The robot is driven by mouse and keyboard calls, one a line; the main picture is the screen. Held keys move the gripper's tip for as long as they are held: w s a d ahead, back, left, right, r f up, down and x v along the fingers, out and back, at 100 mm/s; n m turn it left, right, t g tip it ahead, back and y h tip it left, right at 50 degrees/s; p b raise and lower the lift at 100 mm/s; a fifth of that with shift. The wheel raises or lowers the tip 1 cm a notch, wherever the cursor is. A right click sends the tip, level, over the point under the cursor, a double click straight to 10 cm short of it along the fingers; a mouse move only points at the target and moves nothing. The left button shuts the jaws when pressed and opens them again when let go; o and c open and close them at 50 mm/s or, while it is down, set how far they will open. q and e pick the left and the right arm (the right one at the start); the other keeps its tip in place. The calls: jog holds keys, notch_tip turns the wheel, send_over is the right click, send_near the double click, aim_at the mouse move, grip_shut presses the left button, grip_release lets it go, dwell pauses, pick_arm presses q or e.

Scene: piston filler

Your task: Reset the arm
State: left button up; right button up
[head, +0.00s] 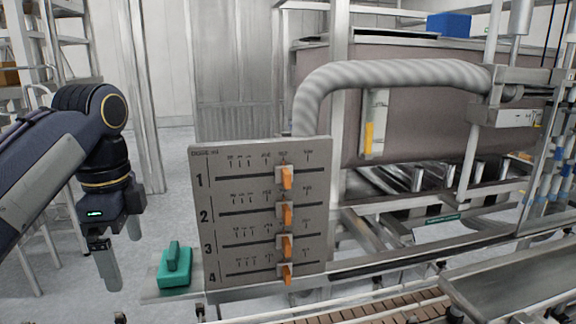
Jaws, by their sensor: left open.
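My left arm comes in from the left and its left gripper (121,250) points down, open and empty. It hangs in the air to the left of the dosing panel, apart from it. The grey panel (208,165) carries slider rows numbered 1 to 4, each with an orange-tipped slider, such as the top one (286,178). The sliders sit right of the middle of their slots. My right gripper is not in view.
A green block with a handle (175,266) stands on a ledge just left of the panel's foot, near my left gripper. A ribbed hose (400,73) arches behind the panel. A conveyor (390,312) runs along the front. Machine frames fill the right.

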pick_arm(q)
jog(key=s+d+f+n+t+h, duration=0.2)
jog(key=s+f+n, duration=0.6)
jog(key=f, duration=0.3)
jog(key=s+d+f+n+t+h, duration=0.1)
jog(key=s+d+f+n+t, duration=0.1)
jog(key=s+f+n, duration=0.7)
notch_tip(320, 180, down, 3)
jog(key=shift+s+d+f+t+h, duration=0.2)
jog(key=shift+s+t+h, duration=0.15)
jog(key=shift+t, duration=0.45)
